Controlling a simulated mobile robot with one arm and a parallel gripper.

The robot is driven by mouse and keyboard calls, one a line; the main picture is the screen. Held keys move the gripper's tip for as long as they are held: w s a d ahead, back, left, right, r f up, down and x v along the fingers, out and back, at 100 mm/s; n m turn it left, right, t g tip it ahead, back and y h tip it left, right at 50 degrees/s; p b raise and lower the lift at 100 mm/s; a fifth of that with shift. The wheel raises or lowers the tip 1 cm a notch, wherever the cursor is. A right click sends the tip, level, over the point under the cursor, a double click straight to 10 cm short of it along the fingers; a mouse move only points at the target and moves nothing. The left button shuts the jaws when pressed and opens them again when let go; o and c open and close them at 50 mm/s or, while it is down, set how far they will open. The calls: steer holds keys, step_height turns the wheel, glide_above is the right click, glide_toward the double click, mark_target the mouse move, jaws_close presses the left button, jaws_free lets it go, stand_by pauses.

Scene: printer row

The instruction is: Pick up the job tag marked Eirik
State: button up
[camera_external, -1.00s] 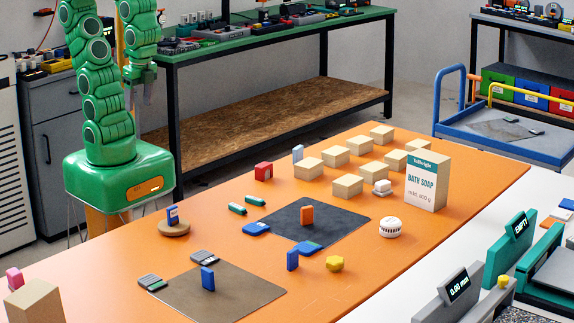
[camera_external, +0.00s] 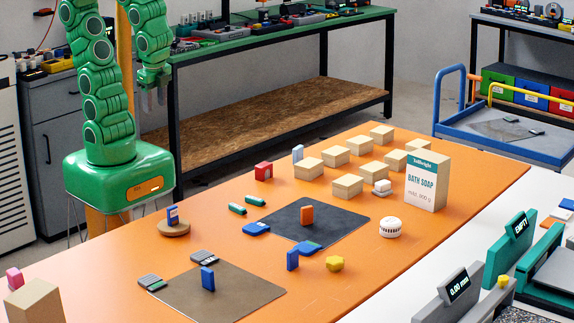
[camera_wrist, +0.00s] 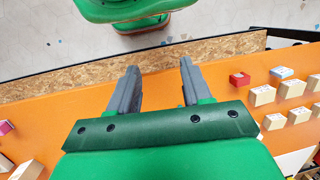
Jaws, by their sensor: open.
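Several small upright tags stand on the orange table; no name on any is legible, so I cannot tell which is marked Eirik. A blue tag (camera_external: 207,278) stands on the brown mat, and an orange one (camera_external: 306,215) on the dark mat. Another blue one (camera_external: 292,260) stands just in front of the dark mat. A blue tag with a pale label (camera_external: 172,215) stands on a round wooden disc. A pale blue one (camera_external: 298,152) stands farther back. My gripper (camera_external: 153,100) is open and empty, beyond the table's far edge; its spread fingers show in the wrist view (camera_wrist: 159,75).
Pale boxes (camera_external: 347,186) stand in rows at the back right, near the bath soap box (camera_external: 427,180). A red block (camera_external: 263,171), green cylinders (camera_external: 237,208), a white round object (camera_external: 390,227) and a yellow piece (camera_external: 334,263) are spread about.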

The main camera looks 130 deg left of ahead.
steer(key=w+a+f+m+g+y, duration=0.1)
steer(key=w+a+y, duration=0.2)
steer(key=a, duration=0.6)
steer(key=w+a+f+g+y, duration=0.1)
steer(key=w+a+f+y, duration=0.15)
steer(key=a, duration=0.55)
steer(key=m+y, duration=0.6)
steer(key=m, duration=0.3)
glide_above(297, 148)
steer(key=s+d, duration=0.2)
steer(key=d, duration=0.6)
step_height(297, 148, down, 8)
steer(key=a+f+m, duration=0.1)
steer(key=f+m, duration=0.1)
steer(key=f, duration=0.1)
steer(key=w+a+f+m, duration=0.1)
steer(key=f, duration=0.2)
steer(key=w+a+f+m+t, duration=0.1)
steer(key=f+m, duration=0.1)
steer(key=f, duration=0.2)
steer(key=shift+a+m, duration=0.1)
steer(key=shift+m, duration=0.2)
steer(key=shift+x, duration=1.3)
steer(key=shift+w+a+f, duration=0.1)
steer(key=shift+a+f, duration=0.05)
steer(key=shift+a, duration=0.7)
steer(key=shift+w+a+f, duration=0.1)
steer(key=shift+a+f, duration=0.05)
steer(key=shift+a, duration=0.7)
steer(key=shift+x, duration=1)
